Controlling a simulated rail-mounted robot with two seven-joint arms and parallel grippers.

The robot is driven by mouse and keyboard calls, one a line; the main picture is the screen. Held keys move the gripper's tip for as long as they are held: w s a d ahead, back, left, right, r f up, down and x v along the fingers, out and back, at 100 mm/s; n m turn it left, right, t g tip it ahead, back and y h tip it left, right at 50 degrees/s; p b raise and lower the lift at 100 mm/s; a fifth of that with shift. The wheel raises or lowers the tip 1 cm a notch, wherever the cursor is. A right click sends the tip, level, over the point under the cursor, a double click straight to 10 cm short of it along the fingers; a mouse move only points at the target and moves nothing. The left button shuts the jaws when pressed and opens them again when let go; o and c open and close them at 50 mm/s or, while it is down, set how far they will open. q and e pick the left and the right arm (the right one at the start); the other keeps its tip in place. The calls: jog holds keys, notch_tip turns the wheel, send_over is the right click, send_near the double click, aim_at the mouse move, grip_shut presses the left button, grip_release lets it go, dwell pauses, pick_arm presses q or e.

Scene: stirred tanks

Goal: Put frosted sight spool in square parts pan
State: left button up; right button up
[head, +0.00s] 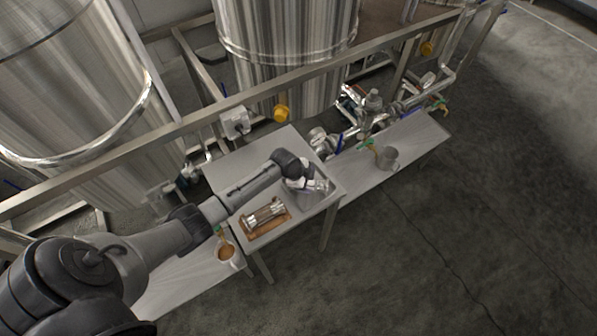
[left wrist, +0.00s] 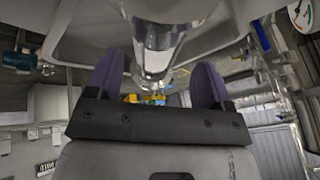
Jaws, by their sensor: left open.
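The square parts pan (head: 309,201) is a grey tray at the right end of the middle table. My left gripper (head: 314,184) is over it, with a shiny metal-ended piece at its fingers. In the left wrist view the gripper (left wrist: 157,85) is open. A pale spool with metal ends (left wrist: 155,45), seemingly the frosted sight spool, lies between the fingers, in or just above the grey pan (left wrist: 80,35). Contact with the pan floor cannot be told. Another metal-ended sight spool (head: 265,216) lies on a brown wooden holder (head: 287,214). My right gripper is not in view.
A white cup with brown contents (head: 226,252) stands on the lower left bench. A grey mug (head: 388,158) and pipe fittings (head: 372,103) are on the right bench. A metal rail (head: 200,119) and large steel tanks (head: 287,30) stand behind the tables.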

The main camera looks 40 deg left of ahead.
pick_arm(q)
jog(key=v, duration=1.2)
jog(key=s+d+f+n, duration=0.3)
jog(key=s+d+f, duration=0.1)
jog(key=s+d, duration=0.8)
jog(key=s+d+r+n, duration=0.1)
jog(key=s+r+n, duration=0.1)
jog(key=s, duration=0.3)
jog(key=s+d+r+n+y, duration=0.1)
jog(key=s+r+n, duration=0.1)
jog(key=s, duration=0.3)
jog(key=s+d+r+n+g+y, duration=0.1)
jog(key=s+r+n, duration=0.1)
jog(key=s, duration=0.3)
jog(key=shift+s+n+p, duration=0.3)
jog(key=shift+n+p, duration=0.15)
jog(key=shift+n, duration=0.15)
jog(key=shift+d, duration=0.15)
